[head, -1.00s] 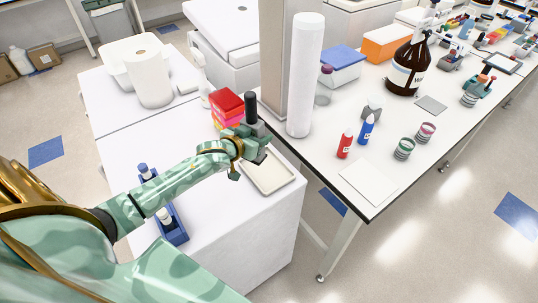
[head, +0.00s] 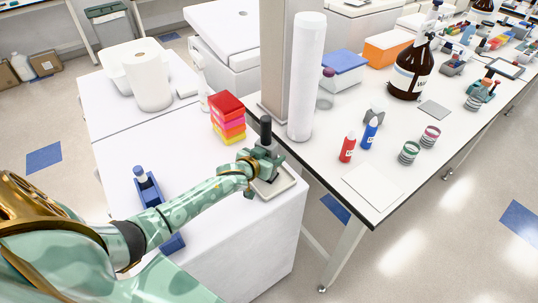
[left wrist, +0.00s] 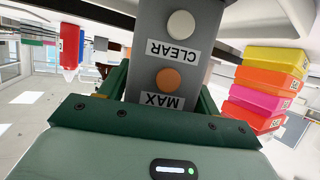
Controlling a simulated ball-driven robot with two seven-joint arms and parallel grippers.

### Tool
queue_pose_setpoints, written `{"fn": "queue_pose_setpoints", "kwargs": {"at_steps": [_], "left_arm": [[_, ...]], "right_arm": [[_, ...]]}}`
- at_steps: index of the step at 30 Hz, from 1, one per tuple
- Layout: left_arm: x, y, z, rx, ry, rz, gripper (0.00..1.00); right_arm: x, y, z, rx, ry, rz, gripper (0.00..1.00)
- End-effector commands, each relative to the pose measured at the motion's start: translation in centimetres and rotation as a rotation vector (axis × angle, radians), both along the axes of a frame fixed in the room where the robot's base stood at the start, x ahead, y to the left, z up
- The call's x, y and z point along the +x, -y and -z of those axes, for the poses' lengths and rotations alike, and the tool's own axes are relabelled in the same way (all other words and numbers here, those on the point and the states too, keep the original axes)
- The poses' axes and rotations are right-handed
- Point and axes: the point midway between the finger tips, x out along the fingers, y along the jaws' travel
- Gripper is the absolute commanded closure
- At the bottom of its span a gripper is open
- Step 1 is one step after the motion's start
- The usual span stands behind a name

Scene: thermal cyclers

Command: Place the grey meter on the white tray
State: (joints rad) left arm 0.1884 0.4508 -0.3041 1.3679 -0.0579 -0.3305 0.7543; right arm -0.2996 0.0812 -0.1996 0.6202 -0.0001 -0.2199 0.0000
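The grey meter, with buttons labelled CLEAR and MAX, fills the middle of the left wrist view (left wrist: 150,64). In the head view its dark top (head: 266,130) stands upright above my left gripper (head: 263,164). My left gripper is shut on the meter, its green fingers on either side of the grey body. The white tray (head: 289,180) lies on the white bench top near its right edge, and the gripper and meter are over it, partly hiding it. I cannot tell whether the meter's lower end touches the tray. My right gripper is out of view.
A stack of coloured boxes (head: 228,117) stands just behind the gripper. A blue rack (head: 149,190) is left of my arm. A tall white cylinder (head: 306,77) and a grey column stand behind right. The neighbouring table holds red and blue bottles (head: 347,147) and a flat white square (head: 373,187).

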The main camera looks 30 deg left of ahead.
Motion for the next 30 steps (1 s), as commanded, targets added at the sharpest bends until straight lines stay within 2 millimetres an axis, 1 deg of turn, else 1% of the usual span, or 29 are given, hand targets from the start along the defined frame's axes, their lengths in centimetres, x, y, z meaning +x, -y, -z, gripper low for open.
{"fn": "queue_pose_setpoints", "kwargs": {"at_steps": [8, 11, 14, 17, 18, 24, 27, 30], "left_arm": [[0.0, 0.0, 0.0, 0.0, 0.0, 0.0, 0.22], [-0.1, 0.0, -0.4, 0.0, 0.001, 0.0, 0.22], [-1.2, 0.0, -0.8, -0.001, -0.001, 0.0, 0.22], [-3.2, 0.0, -1.8, -0.001, -0.001, 0.001, 0.22], [-4.1, 0.0, -2.1, -0.001, -0.001, 0.001, 0.22], [-8.4, 0.0, -3.9, -0.002, -0.001, 0.0, 0.22], [-9.8, 0.0, -4.4, -0.001, 0.0, 0.001, 0.22], [-10.7, 0.0, -4.8, -0.001, 0.0, 0.0, 0.22]], "right_arm": [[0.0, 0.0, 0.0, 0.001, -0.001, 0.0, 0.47], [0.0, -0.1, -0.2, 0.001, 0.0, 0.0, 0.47], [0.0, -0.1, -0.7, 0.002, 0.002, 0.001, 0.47], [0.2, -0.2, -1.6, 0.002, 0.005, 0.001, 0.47], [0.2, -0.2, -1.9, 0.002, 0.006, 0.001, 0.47], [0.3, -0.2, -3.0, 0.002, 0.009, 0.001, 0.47], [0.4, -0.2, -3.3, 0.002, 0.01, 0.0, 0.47], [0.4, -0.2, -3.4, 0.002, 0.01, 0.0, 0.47]]}}
